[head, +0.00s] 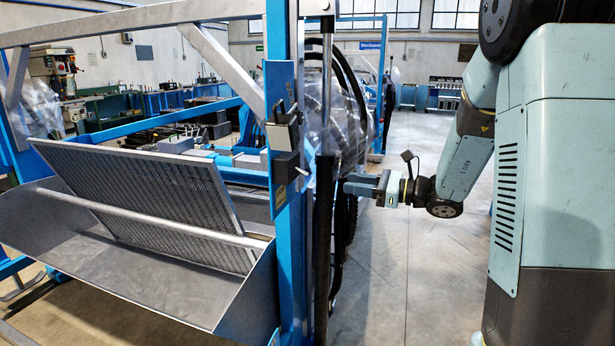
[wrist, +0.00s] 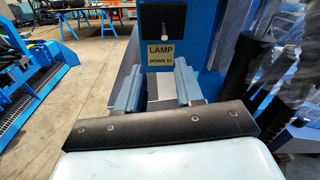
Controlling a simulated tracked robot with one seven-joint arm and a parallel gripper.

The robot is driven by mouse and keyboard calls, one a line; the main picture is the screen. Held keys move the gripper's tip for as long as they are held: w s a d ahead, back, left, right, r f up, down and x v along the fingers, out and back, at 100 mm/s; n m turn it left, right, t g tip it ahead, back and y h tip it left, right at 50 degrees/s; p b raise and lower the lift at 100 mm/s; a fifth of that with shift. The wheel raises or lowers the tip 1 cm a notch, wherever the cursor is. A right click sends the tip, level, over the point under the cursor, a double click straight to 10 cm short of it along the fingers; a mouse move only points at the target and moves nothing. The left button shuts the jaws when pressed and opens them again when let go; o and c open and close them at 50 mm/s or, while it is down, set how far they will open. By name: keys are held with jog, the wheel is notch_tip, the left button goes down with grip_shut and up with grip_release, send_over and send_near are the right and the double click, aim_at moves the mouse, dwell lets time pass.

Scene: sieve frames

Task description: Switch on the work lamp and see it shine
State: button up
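A black switch plate (wrist: 178,22) with a small silver toggle (wrist: 192,30) is fixed to a blue post, at the top of the wrist view. A yellowish label (wrist: 160,55) below it reads "LAMP" and a line starting "DOWN". My gripper (wrist: 158,78) is open and empty, its two fingers apart, below and short of the label and toggle. The toggle's exact position is too small to tell. I cannot make out a shining work lamp in either view.
A sieve frame with a perforated screen (head: 150,190) and a metal trough (head: 120,265) fills the left of the head view. Black hoses (head: 325,230) run down beside the post, close to my gripper. The concrete floor (head: 400,270) to the right is clear.

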aim_at(307, 175)
jog(key=shift+t, duration=0.3)
jog(key=x, duration=1.3)
jog(key=shift+w+a+f, duration=0.15)
jog(key=shift+w+a, duration=0.1)
jog(key=shift+w, duration=0.15)
grip_shut()
